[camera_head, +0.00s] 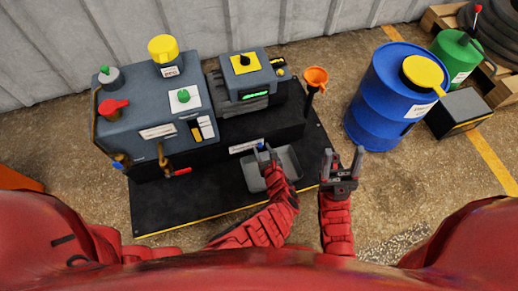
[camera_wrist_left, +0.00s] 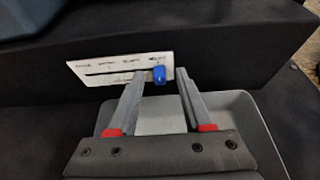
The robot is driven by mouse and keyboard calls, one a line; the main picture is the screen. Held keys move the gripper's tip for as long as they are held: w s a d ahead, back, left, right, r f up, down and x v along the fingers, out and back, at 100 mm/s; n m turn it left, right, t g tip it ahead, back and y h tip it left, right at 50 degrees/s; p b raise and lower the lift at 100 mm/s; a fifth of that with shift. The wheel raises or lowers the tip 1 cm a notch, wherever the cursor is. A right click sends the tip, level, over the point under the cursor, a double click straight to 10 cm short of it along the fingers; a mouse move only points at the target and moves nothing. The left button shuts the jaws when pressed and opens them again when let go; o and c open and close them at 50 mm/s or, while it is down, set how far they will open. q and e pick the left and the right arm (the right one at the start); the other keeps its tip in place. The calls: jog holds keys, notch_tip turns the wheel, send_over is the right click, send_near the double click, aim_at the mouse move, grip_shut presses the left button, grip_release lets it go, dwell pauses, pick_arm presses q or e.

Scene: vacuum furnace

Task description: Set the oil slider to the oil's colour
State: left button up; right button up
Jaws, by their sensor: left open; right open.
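The oil slider has a blue knob (camera_wrist_left: 159,75) at the right end of a slot in a white label plate (camera_wrist_left: 118,68). Several words stand above the slot, too small to read surely. In the head view the plate (camera_head: 246,146) is on the black front face of the machine's base. My left gripper (camera_head: 265,153) is open, with its fingertips either side of the knob in the left wrist view; I cannot tell whether they touch it. A sight glass (camera_head: 196,134) on the grey machine shows yellow, beside a pale strip (camera_head: 207,127). My right gripper (camera_head: 343,156) is open and empty.
A grey tray (camera_head: 258,181) lies below the left gripper. The machine (camera_head: 140,110) carries red, green and yellow controls. An orange funnel (camera_head: 316,77), a blue drum (camera_head: 385,100) and a green container (camera_head: 455,52) stand to the right. Floor between the right gripper and drum is clear.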

pick_arm(q)
jog(key=shift+w, duration=0.1)
grip_shut()
dwell(1.4)
